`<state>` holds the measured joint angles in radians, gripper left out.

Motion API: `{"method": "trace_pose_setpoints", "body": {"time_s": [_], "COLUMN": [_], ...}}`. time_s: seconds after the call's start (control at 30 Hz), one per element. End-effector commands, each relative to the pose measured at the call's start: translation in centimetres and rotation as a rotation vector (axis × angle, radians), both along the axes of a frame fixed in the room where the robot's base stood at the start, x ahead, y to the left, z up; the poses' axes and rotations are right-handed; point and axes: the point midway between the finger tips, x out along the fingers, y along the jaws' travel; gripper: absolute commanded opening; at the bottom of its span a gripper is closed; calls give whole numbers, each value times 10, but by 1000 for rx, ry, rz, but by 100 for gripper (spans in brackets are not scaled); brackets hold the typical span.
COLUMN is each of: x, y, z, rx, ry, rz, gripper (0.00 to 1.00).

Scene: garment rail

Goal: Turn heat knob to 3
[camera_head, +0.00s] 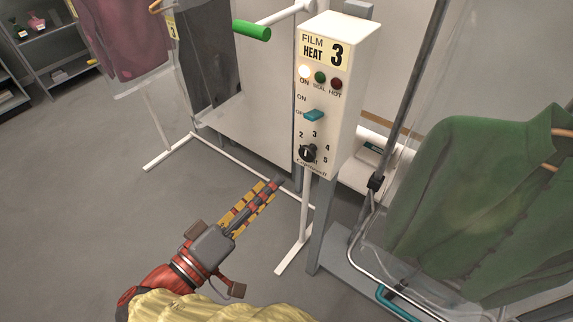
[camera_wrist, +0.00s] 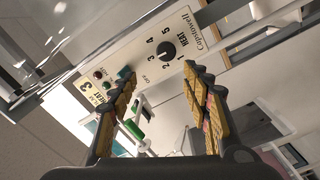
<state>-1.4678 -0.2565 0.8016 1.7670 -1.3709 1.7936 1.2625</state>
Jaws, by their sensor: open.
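The heat knob (camera_head: 307,153) is a small black dial low on the front of a white control box (camera_head: 326,90). Numbers ring it, and a light mark shows on its face. I cannot tell exactly which number the mark points at. The knob also shows in the wrist view (camera_wrist: 167,51), just beyond the fingertips and between them in the picture. My gripper (camera_head: 274,186) is open and empty, below and left of the knob in the head view, apart from the box. In the wrist view its two yellow-padded fingers (camera_wrist: 162,75) stand wide apart.
A teal switch (camera_head: 314,115) sits above the knob, with small lamps and a "FILM HEAT 3" label (camera_head: 324,50) higher up. A green-ended bar (camera_head: 252,30) juts left. A bagged green shirt (camera_head: 490,200) hangs at right. Open floor lies left.

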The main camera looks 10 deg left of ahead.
Motion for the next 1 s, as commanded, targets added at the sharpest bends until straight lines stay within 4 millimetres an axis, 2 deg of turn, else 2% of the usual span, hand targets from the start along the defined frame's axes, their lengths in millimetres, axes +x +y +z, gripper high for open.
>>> {"method": "trace_pose_setpoints", "body": {"time_s": [0.03,0.1,0.43,0.77,1.0], "x": [2,4,17,29,35], "y": [2,5,12,6,-8], "z": [16,25,44,43,28], "rx": [-23,-57,-273,-719,-1158], "ry": [3,7,53,231,437], "rz": [-5,-10,-32,-47,-51], "gripper": [48,48,48,48,48]}}
